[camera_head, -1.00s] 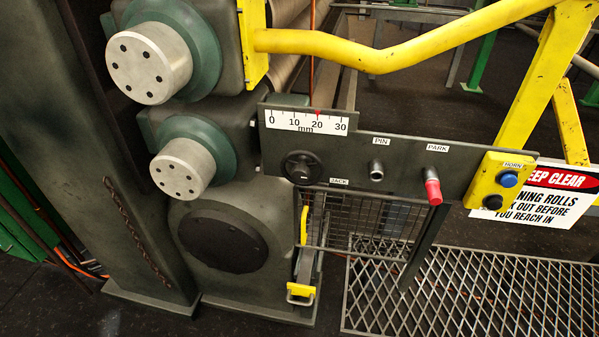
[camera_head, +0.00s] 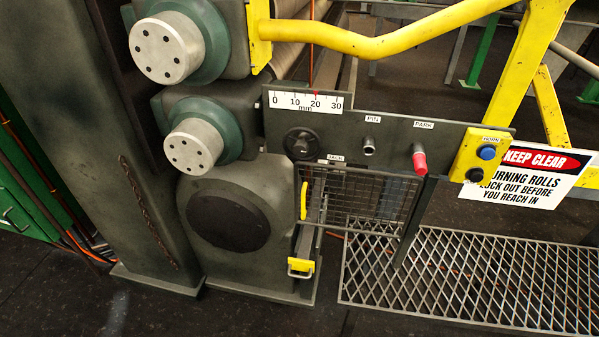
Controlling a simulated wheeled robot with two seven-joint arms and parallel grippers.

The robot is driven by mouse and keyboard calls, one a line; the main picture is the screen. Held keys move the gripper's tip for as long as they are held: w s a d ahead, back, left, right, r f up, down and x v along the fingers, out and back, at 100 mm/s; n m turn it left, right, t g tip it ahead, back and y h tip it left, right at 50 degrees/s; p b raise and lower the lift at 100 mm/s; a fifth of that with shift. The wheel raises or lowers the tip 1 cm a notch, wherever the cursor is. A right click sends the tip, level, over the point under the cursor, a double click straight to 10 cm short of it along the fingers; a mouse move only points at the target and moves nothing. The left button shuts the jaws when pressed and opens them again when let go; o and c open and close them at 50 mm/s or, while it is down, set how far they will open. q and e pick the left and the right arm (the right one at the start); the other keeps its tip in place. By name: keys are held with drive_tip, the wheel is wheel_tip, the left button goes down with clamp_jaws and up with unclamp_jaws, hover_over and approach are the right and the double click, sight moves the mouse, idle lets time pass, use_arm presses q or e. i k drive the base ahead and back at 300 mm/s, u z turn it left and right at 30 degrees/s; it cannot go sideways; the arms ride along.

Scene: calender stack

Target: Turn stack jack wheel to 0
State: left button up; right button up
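The black jack wheel (camera_head: 302,143) sits at the left end of the grey control panel (camera_head: 340,128), just above the JACK label (camera_head: 336,158). Above it is a white mm scale (camera_head: 305,103) marked 0, 10, 20 and 30. Its red pointer (camera_head: 315,94) stands at 20. To the right of the wheel are a metal pin (camera_head: 369,146) under the PIN label and a red-handled knob (camera_head: 419,160) under the PARK label. Neither of my grippers shows in the head view.
A yellow box (camera_head: 480,155) with blue and black buttons ends the panel at right, by a KEEP CLEAR sign (camera_head: 530,175). A yellow rail (camera_head: 390,42) crosses above. Metal roll ends (camera_head: 193,147) jut out at left. A grating (camera_head: 465,275) lies below right.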

sight(301, 149)
drive_tip(key=k, duration=0.7)
drive_tip(key=u, duration=0.8)
drive_tip(key=i, duration=1.25)
